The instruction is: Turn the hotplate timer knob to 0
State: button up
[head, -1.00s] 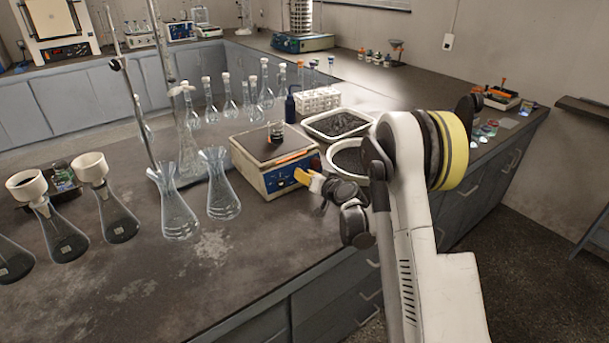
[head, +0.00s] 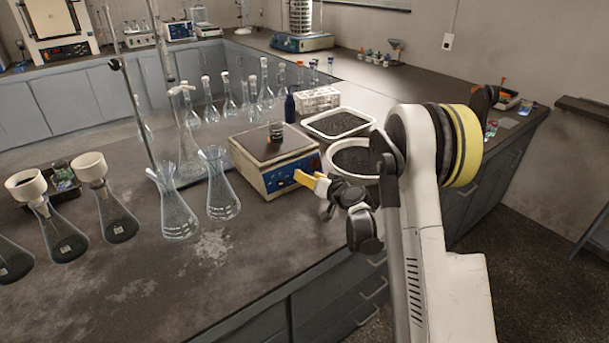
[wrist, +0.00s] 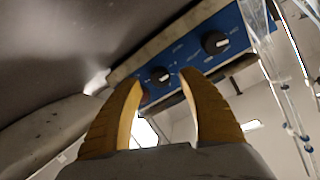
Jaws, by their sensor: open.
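The hotplate (head: 262,147) is a cream box with a dark top and a blue front panel (head: 280,182). In the wrist view the blue panel (wrist: 185,52) is tilted and carries two black knobs with white marks. One knob (wrist: 159,75) shows between my fingertips; the other knob (wrist: 214,42) is up and right of them. I cannot read which is the timer knob or its setting. My gripper (wrist: 162,80) is open, its yellow fingers pointing at the panel. In the head view my gripper (head: 310,181) is at the panel's right end. Contact with the knob cannot be told.
A small dark container (head: 276,132) stands on the hotplate. A white tray (head: 310,128) and a round white dish (head: 332,172) of dark grains lie to the right. Empty flasks (head: 218,190) stand to the left. The bench front (head: 250,255) is clear.

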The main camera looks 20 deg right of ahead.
jog(key=v, duration=0.9)
jog(key=s+a+r+n+g, duration=0.2)
jog(key=s+a+r+g, duration=0.2)
jog(key=s+a+r, duration=0.65)
jog(key=s+f+g+h, duration=0.1)
jog(key=s+g+h, duration=0.2)
jog(key=s, duration=2)
jog(key=shift+f+g, duration=0.2)
jog(key=shift+g, duration=0.1)
jog(key=shift+a, duration=0.15)
